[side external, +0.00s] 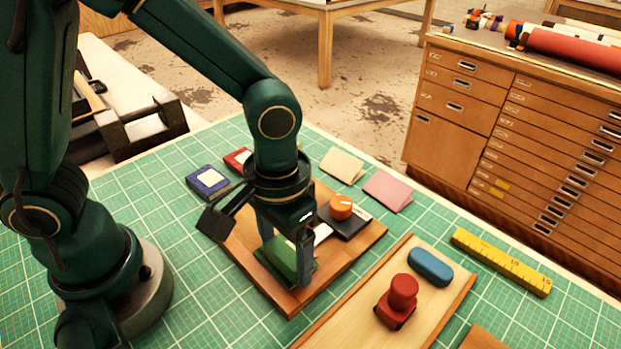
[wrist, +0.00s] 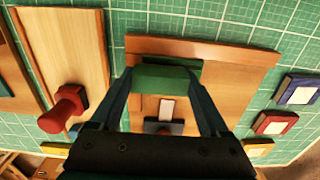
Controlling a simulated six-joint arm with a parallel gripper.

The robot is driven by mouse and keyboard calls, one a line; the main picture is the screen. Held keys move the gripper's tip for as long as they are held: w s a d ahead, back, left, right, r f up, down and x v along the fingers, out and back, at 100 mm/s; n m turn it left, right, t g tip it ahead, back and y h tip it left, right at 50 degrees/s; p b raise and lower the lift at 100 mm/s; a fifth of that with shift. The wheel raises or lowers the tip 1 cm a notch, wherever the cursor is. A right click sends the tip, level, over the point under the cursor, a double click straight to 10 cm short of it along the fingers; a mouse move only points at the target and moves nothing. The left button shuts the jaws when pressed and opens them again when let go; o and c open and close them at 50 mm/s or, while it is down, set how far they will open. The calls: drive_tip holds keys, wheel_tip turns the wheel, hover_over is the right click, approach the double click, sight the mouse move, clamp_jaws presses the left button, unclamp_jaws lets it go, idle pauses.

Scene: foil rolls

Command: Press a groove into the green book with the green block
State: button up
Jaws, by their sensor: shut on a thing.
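My gripper (wrist: 165,80) is shut on the green block (wrist: 160,78), which sits between its two fingers. The block also shows in the side external view (side external: 282,252), low over the wooden board (side external: 250,262). A darker green flat piece, which looks like the green book (wrist: 195,66), shows just behind the block in the wrist view. In the side external view the book (side external: 303,275) is mostly hidden by the block and fingers. I cannot tell whether the block touches the book.
An orange-knobbed tool (side external: 341,206) stands on a dark piece on the same board. Another board (side external: 335,325) holds a red-handled stamp (side external: 402,295) and a blue block (side external: 430,266). Blue (side external: 208,181) and red (side external: 237,160) books lie behind. A yellow ruler (side external: 500,262) lies right.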

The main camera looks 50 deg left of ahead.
drive_tip(key=shift+r, duration=3.25)
